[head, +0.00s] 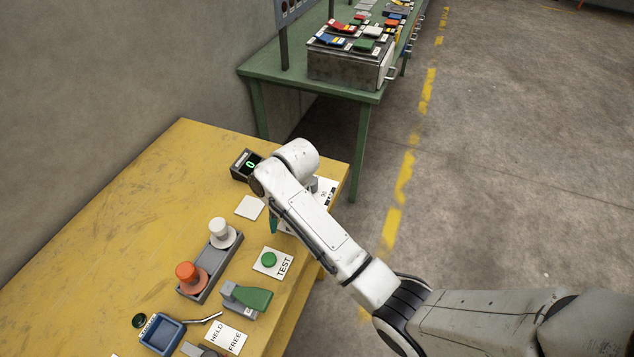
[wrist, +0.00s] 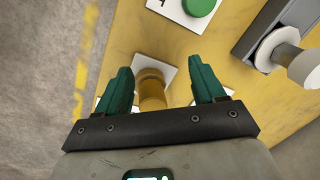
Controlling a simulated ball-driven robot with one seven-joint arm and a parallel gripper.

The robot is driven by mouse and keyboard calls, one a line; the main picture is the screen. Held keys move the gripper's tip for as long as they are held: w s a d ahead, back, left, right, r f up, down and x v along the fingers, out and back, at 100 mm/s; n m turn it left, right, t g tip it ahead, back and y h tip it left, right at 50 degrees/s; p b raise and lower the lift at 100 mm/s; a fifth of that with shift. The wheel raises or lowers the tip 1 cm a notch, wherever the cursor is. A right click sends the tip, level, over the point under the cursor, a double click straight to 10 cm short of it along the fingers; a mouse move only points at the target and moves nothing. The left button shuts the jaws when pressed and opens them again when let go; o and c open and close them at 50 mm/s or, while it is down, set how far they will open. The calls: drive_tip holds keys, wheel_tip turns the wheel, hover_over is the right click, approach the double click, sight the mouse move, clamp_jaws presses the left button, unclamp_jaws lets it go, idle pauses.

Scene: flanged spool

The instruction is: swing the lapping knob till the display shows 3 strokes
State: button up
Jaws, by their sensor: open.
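The display (head: 246,165), a small black box at the back of the yellow table, shows a green 0. In the wrist view, an amber flanged knob (wrist: 152,90) stands on a white plate (wrist: 168,68). It lies between the teal fingers of my gripper (wrist: 160,68), which are open with a gap on each side. No clear contact shows. I cannot tell how far down the fingers reach along it. In the head view my arm hides this knob, and only a bit of a teal finger of my gripper (head: 274,224) shows.
A grey rail (head: 207,266) holds a white knob (head: 222,233) and an orange knob (head: 189,275). A green TEST button (head: 269,259) and a green-handled lever (head: 248,297) stand near the table's front. A bare white plate (head: 250,207) lies near the display. The table's left side is clear.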

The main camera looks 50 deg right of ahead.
sight(311, 183)
drive_tip(key=w+d+r+m, duration=0.1)
drive_tip(key=w+d+r, duration=0.1)
drive_tip(key=d, duration=0.3)
drive_tip(key=w+d+r+m+h, duration=0.1)
drive_tip(key=w+d+r, duration=0.1)
drive_tip(key=d+r, duration=0.1)
drive_tip(key=w+d+r+m, duration=0.2)
drive_tip(key=d, duration=0.4)
drive_tip(key=shift+w+d+r+g, duration=0.2)
drive_tip(key=shift+d+g, duration=0.1)
drive_tip(key=shift+g, duration=0.1)
drive_tip(key=shift+d, duration=0.15)
drive_tip(key=shift+f, duration=0.35)
wheel_tip(311, 183, down, 10)
drive_tip(key=shift+r, duration=0.1)
drive_tip(key=c, duration=1)
